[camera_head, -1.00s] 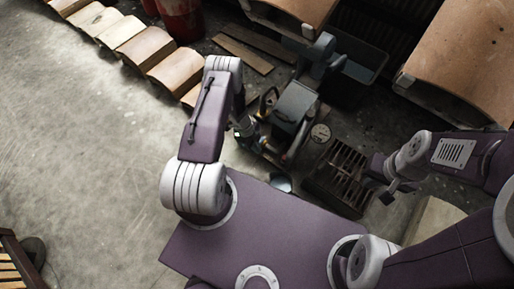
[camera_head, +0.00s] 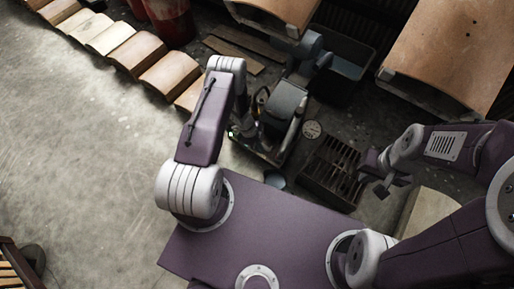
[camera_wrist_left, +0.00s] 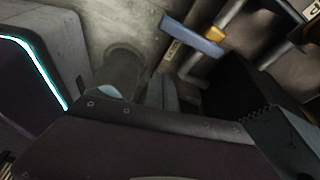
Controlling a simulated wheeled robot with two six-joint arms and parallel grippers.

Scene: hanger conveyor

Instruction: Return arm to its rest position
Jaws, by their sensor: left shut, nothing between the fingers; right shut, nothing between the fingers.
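My left arm (camera_head: 203,130) rises from my purple base and folds over at a grey joint. My left gripper (camera_head: 240,131) is mostly hidden beside and behind that arm, near the dark machine on the floor; the little that shows looks shut and empty. My right arm comes in from the right edge. My right gripper (camera_head: 385,186) is shut and empty, above the floor just right of the slatted dark crate. In the left wrist view, dark purple and black surfaces fill the lower part, and no fingertips can be made out.
A dark machine (camera_head: 285,105) and a slatted dark crate (camera_head: 335,172) stand in front of my base. A grey bin (camera_head: 345,75) and brown curved panels (camera_head: 450,50) lie beyond. A row of curved tan blocks (camera_head: 135,50) runs along the upper left.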

